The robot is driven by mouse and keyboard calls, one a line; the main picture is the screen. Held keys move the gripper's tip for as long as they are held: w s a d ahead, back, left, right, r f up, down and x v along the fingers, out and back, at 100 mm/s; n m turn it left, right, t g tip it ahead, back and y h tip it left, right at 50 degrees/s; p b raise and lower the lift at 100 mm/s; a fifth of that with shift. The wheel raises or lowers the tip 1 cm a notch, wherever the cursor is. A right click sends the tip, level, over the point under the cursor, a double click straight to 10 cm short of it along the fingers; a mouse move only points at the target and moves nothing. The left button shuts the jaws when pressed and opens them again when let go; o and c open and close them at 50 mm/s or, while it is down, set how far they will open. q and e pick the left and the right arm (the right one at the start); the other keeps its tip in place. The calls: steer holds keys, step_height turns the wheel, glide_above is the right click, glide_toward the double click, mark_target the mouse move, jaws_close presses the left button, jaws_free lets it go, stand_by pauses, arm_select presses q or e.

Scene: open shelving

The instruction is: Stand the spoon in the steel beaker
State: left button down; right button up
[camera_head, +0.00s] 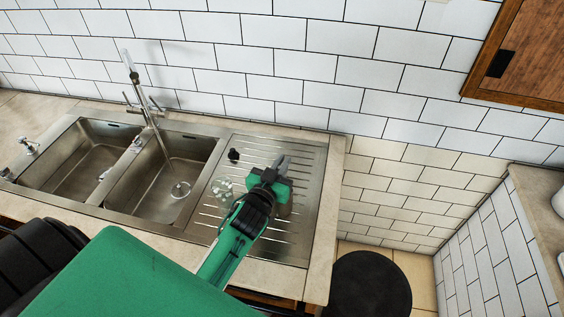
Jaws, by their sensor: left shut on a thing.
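My left gripper (281,164) reaches over the ribbed steel drainboard (308,165), its tips pointing away from me. It is shut on a thin grey thing that shows only in small part at the tips. This looks like the spoon, but the gripper hides most of it. I cannot make out the steel beaker for certain; a dull grey-brown patch beside the gripper's right side may be part of it or a shadow. My right gripper is not in view.
A small dark object (233,155) and a clear, shiny, glass-like thing (222,187) are on the drainboard left of the gripper. Two sink basins (83,160) with a tall tap (142,98) lie further left. A black round top (368,285) stands below, right of the counter.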

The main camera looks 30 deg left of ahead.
arm_select(q)
steer(key=shift+f, duration=0.55)
steer(key=c, duration=1.5)
jaws_free()
steer(key=shift+o, duration=0.2)
steer(key=s+b, duration=0.4)
steer(key=s, duration=0.9)
steer(key=shift+s+d+b, duration=0.35)
steer(key=shift+s+d, duration=0.05)
